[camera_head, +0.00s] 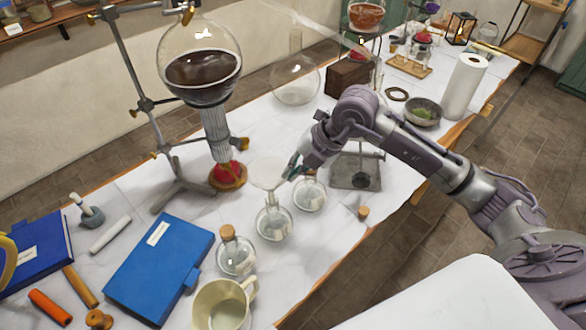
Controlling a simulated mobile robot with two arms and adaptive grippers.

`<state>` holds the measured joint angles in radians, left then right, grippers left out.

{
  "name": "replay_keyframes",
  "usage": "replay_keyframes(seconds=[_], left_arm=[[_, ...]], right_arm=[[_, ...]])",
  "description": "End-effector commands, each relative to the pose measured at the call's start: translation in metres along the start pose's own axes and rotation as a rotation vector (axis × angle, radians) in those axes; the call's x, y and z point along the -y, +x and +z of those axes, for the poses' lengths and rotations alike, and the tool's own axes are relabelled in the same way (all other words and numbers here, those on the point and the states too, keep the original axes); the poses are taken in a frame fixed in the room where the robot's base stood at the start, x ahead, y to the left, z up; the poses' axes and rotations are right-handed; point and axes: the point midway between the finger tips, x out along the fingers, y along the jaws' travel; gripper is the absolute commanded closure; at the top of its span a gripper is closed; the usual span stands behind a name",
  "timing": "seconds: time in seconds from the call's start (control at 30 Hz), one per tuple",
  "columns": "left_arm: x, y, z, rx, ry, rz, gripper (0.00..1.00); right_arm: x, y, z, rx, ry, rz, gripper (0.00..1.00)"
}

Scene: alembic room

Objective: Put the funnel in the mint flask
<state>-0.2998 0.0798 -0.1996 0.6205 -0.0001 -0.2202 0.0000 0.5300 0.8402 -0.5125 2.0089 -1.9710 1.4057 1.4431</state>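My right gripper (290,172) reaches in from the right over the table and appears shut on the rim of a clear glass funnel (266,174). The funnel's outline is faint. Its stem points down at the neck of a small round glass flask (274,224); I cannot tell whether the stem tip is inside the neck. A second small flask (310,196) stands just behind to the right, and a corked one (236,258) stands nearer. All look pale and clear, so I cannot tell by tint which is mint. My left gripper is not in view.
A stand holds a big flask of dark liquid (203,78) over a red burner (228,174). A beige mug (222,306) and a blue book (160,266) are in front. A loose cork (363,213) lies near the table edge.

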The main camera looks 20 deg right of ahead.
Motion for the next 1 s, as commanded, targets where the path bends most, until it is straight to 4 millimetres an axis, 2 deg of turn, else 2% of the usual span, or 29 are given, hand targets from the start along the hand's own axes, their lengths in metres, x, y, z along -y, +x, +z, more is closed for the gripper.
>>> replay_keyframes(seconds=[1.0], left_arm=[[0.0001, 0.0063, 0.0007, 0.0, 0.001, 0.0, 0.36]], right_arm=[[0.0037, 0.0066, 0.0004, 0.0, 0.0, 0.0, 1.0]])
